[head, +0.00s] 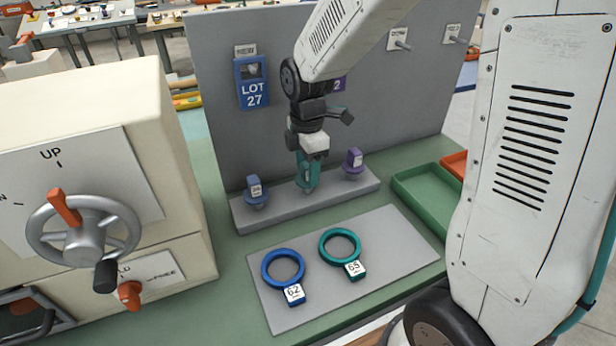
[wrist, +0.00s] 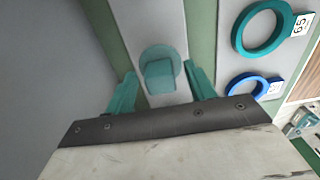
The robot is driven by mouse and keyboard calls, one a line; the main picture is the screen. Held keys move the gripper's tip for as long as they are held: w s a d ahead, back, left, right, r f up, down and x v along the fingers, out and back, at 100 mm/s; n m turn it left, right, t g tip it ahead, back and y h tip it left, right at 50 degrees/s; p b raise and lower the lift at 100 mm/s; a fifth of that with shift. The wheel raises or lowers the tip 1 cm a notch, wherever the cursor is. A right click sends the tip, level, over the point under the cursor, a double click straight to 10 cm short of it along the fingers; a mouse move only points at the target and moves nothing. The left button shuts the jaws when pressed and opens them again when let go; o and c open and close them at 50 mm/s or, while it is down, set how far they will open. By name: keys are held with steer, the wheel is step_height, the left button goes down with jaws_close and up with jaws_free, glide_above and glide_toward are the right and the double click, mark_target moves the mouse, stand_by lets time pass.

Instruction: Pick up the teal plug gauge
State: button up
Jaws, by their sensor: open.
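The teal plug gauge (wrist: 158,72) stands in the middle place of the grey rack (head: 240,222), between a blue plug gauge (head: 257,192) on the left and a purple plug gauge (head: 353,164) on the right. My gripper (head: 307,178) is directly above the teal gauge, pointing down. In the wrist view its two teal fingers are spread on either side of the gauge's square top, with visible gaps. In the head view my gripper hides most of the teal gauge.
A blue ring marked 62 (head: 267,256) and a teal ring marked 65 (head: 325,234) lie on a grey mat (head: 390,254) in front. A grey upright panel (head: 215,90) stands behind the rack. A green tray (head: 418,218) is right; a cream machine with a handwheel (head: 40,239) is left.

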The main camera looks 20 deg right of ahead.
steer(key=shift+f, duration=0.3)
steer(key=c, duration=1.1)
steer(key=shift+r, duration=0.15)
